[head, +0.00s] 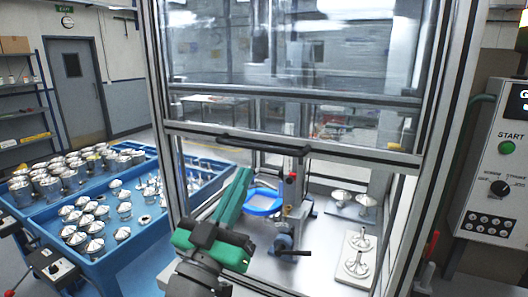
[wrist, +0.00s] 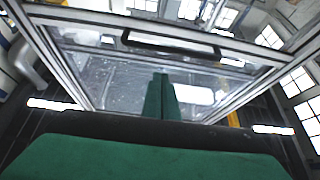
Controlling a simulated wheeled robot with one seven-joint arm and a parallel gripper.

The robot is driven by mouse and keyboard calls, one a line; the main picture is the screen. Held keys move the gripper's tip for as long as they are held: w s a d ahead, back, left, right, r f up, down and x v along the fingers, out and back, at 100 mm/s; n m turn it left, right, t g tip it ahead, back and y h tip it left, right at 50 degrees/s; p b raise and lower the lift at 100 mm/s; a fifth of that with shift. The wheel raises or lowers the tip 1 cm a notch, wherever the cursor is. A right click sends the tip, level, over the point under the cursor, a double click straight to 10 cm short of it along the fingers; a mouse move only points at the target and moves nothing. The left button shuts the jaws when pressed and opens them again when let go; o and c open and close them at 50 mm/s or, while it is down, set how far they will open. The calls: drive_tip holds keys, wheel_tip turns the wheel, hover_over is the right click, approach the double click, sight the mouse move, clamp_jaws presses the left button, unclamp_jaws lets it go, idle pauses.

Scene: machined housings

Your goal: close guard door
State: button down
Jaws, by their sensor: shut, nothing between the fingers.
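The guard door (head: 300,107) is a clear panel in a metal frame at the front of the machine enclosure. Its bottom rail, with a long dark handle (head: 285,149), is partway up, and the opening below it is clear to the inside. The wrist view looks up at the door panel (wrist: 110,75) and its dark handle (wrist: 170,44). My gripper (head: 243,176), with green fingers, is shut and empty, pointing up below the left part of the handle. The fingertips (wrist: 160,82) also show in the wrist view, seemingly apart from the handle.
Inside the enclosure are a blue ring-shaped part (head: 263,202), a small vise-like device (head: 284,244) and a pale plate with metal parts (head: 345,265). A blue table (head: 100,205) with several metal housings stands left. A control box (head: 497,170) is at right.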

drive_tip(key=w+d+r+m+h, duration=0.1)
drive_tip(key=w+d+r, duration=0.3)
drive_tip(key=w+r, duration=0.35)
drive_tip(key=shift+w+f, duration=0.2)
drive_tip(key=shift+f, duration=1.75)
drive_tip(key=shift+f, duration=0.1)
